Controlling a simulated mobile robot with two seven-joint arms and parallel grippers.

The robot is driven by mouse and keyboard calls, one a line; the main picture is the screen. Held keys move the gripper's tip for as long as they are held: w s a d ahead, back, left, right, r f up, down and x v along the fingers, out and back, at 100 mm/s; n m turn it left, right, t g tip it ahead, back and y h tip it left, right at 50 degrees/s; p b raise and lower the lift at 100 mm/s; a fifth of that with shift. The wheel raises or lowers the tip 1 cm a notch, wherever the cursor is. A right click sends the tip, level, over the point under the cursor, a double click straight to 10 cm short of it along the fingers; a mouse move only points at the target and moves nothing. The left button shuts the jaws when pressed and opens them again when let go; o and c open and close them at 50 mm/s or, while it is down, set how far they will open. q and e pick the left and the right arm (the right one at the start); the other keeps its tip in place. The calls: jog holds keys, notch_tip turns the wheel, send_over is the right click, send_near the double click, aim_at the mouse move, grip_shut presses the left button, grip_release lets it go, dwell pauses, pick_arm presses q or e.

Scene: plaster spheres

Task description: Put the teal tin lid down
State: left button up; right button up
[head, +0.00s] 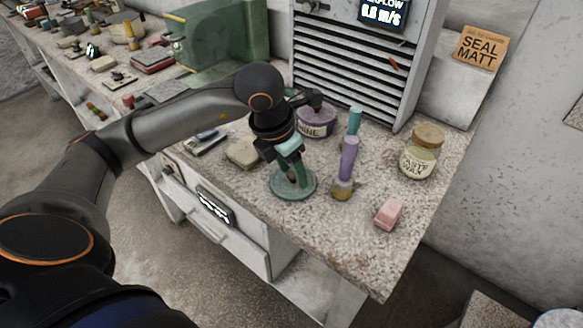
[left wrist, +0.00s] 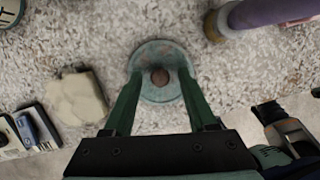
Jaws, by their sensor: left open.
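The teal tin lid (head: 307,190) is a round disc that looks flat on the speckled bench top, near its front edge. In the left wrist view the lid (left wrist: 152,54) shows a small brown knob (left wrist: 160,77) at its middle. My left gripper (head: 292,178) points down over the lid. Its green fingers are spread apart, one on each side of the knob, with a gap to it, as the left wrist view (left wrist: 160,80) shows. The fingertips overlap the lid's disc; I cannot tell whether they touch it.
A purple-handled brush (head: 347,165) stands close right of the lid, with a teal-handled one (head: 354,120) behind. A pink block (head: 389,212) and a labelled jar (head: 421,155) are further right. A pale lump (head: 241,152) lies left, and a purple tin (head: 318,122) behind.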

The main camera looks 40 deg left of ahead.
aim_at(280, 189)
pick_arm(q)
jog(key=p+v, duration=0.1)
jog(key=v, duration=1.1)
jog(key=shift+p, duration=0.35)
jog(key=shift+r, duration=0.1)
